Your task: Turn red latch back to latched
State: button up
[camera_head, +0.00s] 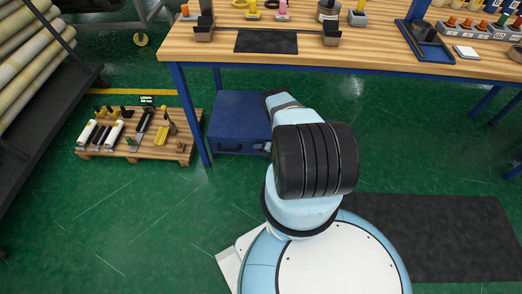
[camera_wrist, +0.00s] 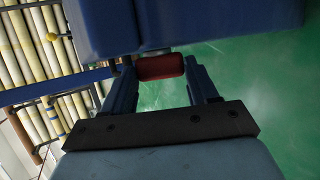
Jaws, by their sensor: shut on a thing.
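The red latch (camera_wrist: 160,67) shows in the wrist view as a dark red block at the lower edge of a large blue case (camera_wrist: 235,25). My gripper (camera_wrist: 161,76) is shut on the red latch, with one blue finger on each side of it. In the head view, the blue case (camera_head: 237,115) stands on the floor under the workbench. Whether the latch is latched or turned away cannot be told.
The wooden workbench (camera_head: 350,58) stands over the case, with a blue leg (camera_head: 191,115) at its left. A low pallet (camera_head: 150,150) of tools lies left of that leg. A rack of rolls (camera_head: 30,50) is at far left.

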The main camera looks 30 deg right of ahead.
jog(key=shift+s+d+f, duration=0.1)
jog(key=shift+s+d, duration=0.1)
jog(key=shift+d, duration=0.05)
jog(key=o, duration=1.1)
jog(key=shift+w+a, duration=0.1)
jog(key=shift+a, duration=0.05)
jog(key=shift+c, duration=0.2)
jog(key=v, duration=1.3)
jog(key=shift+s+r, duration=0.2)
jog(key=shift+s, duration=0.15)
